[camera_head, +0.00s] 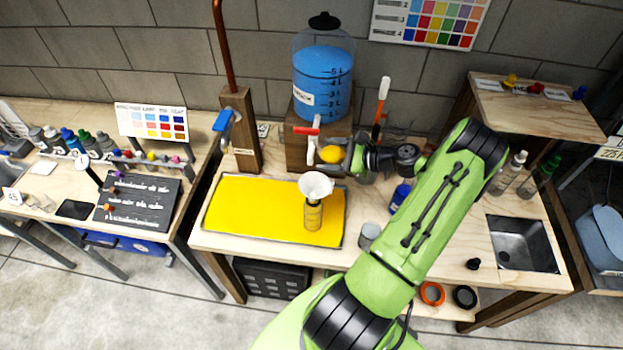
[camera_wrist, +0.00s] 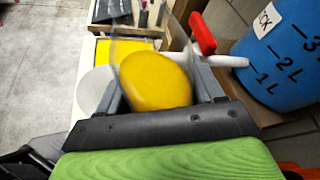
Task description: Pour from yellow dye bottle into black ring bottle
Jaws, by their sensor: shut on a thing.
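My gripper (camera_head: 340,158) is shut on a clear container with yellow contents, which I take as the yellow dye bottle (camera_head: 331,154). In the wrist view its yellow contents (camera_wrist: 155,80) show between the fingers. It is held above and slightly right of a white funnel (camera_head: 317,186). The funnel sits in the mouth of an upright clear bottle (camera_head: 313,217) on the yellow tray (camera_head: 265,205). This may be the black ring bottle; I cannot make out a ring. The funnel's pale rim (camera_wrist: 93,90) is partly hidden in the wrist view. No stream shows.
A blue tank (camera_head: 323,85) on a wooden block has a red-handled tap (camera_head: 312,140) close to the held container. A grey cup (camera_head: 369,235) and a blue bottle (camera_head: 400,195) stand under my arm. A sink (camera_head: 522,243) and small black cap (camera_head: 473,264) are at right.

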